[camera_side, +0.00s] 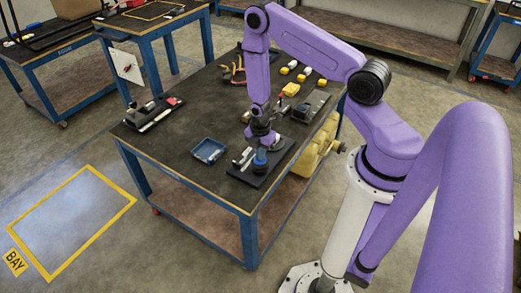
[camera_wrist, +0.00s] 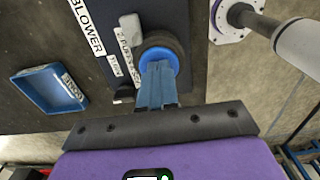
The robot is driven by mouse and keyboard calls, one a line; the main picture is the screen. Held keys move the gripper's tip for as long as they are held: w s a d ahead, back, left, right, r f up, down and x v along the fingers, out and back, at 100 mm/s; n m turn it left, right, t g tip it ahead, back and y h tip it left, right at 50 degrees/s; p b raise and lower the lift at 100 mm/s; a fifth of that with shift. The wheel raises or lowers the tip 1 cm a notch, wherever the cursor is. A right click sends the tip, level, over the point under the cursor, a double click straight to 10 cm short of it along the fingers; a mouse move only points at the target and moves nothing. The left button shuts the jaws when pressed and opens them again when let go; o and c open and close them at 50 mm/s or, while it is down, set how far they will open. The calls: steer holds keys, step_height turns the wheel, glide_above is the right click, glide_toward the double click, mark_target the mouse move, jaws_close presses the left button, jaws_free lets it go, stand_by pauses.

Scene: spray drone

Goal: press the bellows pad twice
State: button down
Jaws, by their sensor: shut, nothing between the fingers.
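The bellows pad (camera_wrist: 158,51) is a round blue top in a dark ring, on a dark board labelled BLOWER (camera_wrist: 88,25). In the side view the pad (camera_side: 260,158) shows as a small blue cylinder under my wrist. My gripper (camera_wrist: 157,68) is shut and empty, its blue fingers pointing at the pad. The fingertips overlap the near part of the pad in the wrist view. I cannot tell whether they touch it. The near side of the pad is hidden behind the fingers.
A label reading 2 PUFFS (camera_wrist: 127,50) lies left of the pad, by a light grey block (camera_wrist: 131,27). A blue tray (camera_side: 208,150) stands left of the board. Dark tools and several yellow and white items (camera_side: 291,88) lie farther back. The table's front middle is clear.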

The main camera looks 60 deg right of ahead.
steer(key=shift+f, duration=0.1)
stand_by(0.3)
steer(key=shift+w+r, duration=0.1)
steer(key=shift+r, duration=0.25)
step_height(320, 180, up, 14)
steer(key=shift+f, duration=0.25)
stand_by(1.0)
steer(key=shift+r, duration=0.85)
step_height(320, 180, down, 14)
stand_by(0.7)
stand_by(0.3)
